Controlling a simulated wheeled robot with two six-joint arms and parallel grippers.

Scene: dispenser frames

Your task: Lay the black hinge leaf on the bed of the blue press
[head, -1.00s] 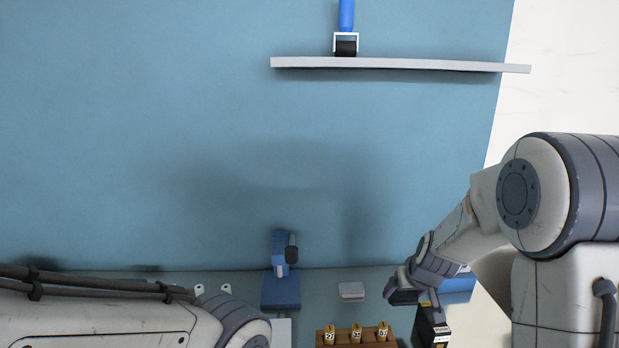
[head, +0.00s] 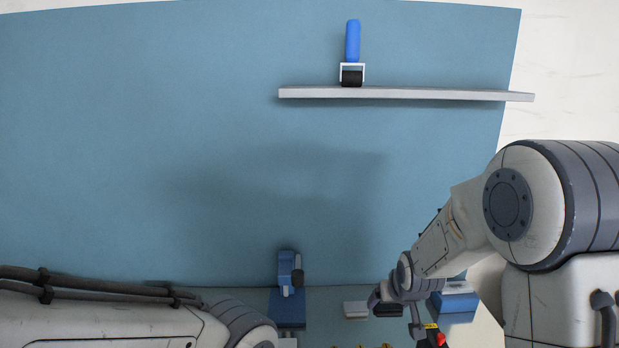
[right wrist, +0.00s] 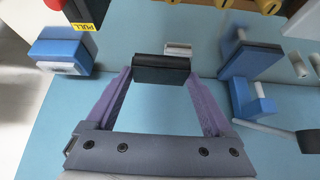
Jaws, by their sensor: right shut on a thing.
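The black hinge leaf (right wrist: 162,70) is a dark, flat block held between the purple fingertips of my right gripper (right wrist: 160,76). In the head view the leaf (head: 388,311) shows as a small dark piece at my right gripper (head: 380,300), above the bench. The blue press (head: 287,300) stands to the left of it, at the back of the bench. In the right wrist view the press (right wrist: 250,62) is on the right, apart from the leaf, and no part is visible on its bed. My left arm crosses the lower left of the head view; its gripper is out of view.
A pale block (head: 356,309) lies between the press and my right gripper. A blue box (head: 455,303) stands right of the gripper. A dark dispenser with a PULL label (right wrist: 85,12) is close by. A shelf (head: 400,93) holds a blue-handled roller (head: 352,50).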

